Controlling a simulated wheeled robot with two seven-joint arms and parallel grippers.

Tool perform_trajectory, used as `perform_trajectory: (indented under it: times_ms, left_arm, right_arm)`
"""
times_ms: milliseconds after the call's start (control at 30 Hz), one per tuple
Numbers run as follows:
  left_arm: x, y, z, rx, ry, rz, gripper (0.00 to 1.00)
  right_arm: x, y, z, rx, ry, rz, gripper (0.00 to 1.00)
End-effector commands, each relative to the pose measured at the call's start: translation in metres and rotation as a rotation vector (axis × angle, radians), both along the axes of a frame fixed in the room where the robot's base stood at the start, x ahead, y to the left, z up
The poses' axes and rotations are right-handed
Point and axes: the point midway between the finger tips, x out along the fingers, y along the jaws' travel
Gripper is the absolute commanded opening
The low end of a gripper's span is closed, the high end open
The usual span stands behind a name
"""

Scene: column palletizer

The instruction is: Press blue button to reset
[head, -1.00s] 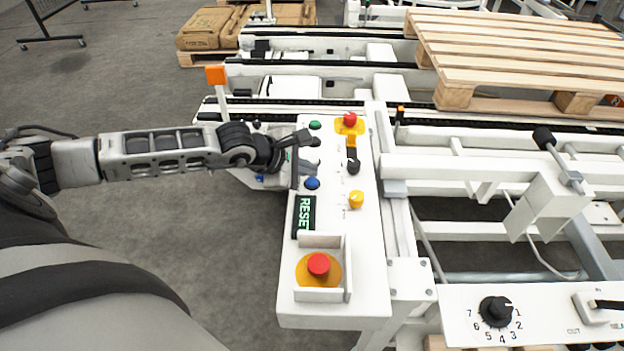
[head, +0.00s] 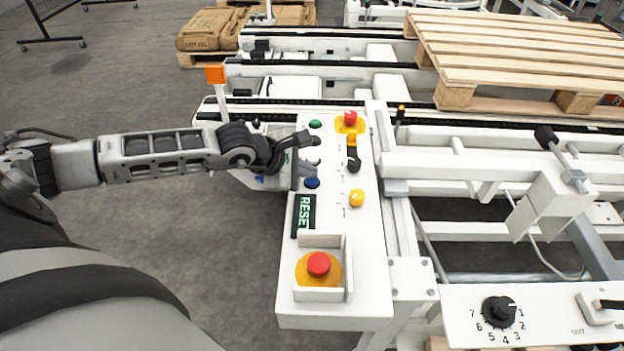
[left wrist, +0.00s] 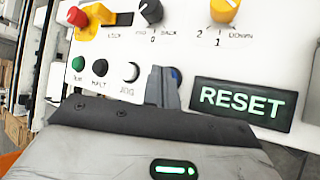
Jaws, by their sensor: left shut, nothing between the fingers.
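The blue button (head: 312,183) sits on the white control panel (head: 335,225), just above the lit RESET label (head: 305,214). My left gripper (head: 316,150) reaches in from the left over the panel, just above the blue button in the head view. It is shut and empty. In the left wrist view the closed fingertips (left wrist: 162,88) stand in front of the panel, left of the RESET label (left wrist: 243,101). The blue button (left wrist: 175,75) is mostly hidden behind them there. I cannot tell whether the fingers touch it. My right gripper is not in view.
The panel also holds a green button (head: 315,124), a black knob (head: 353,166), a yellow knob (head: 356,198) and a red emergency stop (head: 318,264) inside a white guard. Another red emergency stop (head: 350,118) is at the far end. White conveyor frames and a wooden pallet (head: 520,60) lie to the right.

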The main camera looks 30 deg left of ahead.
Motion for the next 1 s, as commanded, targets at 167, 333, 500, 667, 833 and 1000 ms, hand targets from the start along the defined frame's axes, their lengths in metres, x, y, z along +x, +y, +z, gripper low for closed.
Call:
perform_trajectory:
  times_ms: [167, 333, 500, 667, 833, 1000]
  left_arm:
    - [0.0, 0.0, 0.0, 0.0, 0.0, 0.0, 0.0]
    - [0.0, 0.0, -0.002, 0.0, 0.0, 0.0, 0.0]
    - [0.0, 0.0, -0.004, 0.0, 0.0, 0.0, 0.0]
    - [0.0, 0.0, -0.006, 0.0, 0.0, 0.0, 0.0]
    - [0.0, 0.0, -0.008, 0.0, 0.001, -0.001, 0.0]
    - [0.0, 0.0, -0.01, -0.001, 0.001, 0.0, 0.0]
  right_arm:
    - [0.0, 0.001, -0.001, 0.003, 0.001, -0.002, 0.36]
    - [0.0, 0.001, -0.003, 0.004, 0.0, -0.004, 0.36]
    - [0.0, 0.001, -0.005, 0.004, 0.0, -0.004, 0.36]
    - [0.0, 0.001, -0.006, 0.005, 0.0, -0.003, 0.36]
    - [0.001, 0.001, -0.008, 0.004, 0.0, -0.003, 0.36]
    - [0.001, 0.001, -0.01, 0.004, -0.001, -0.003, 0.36]
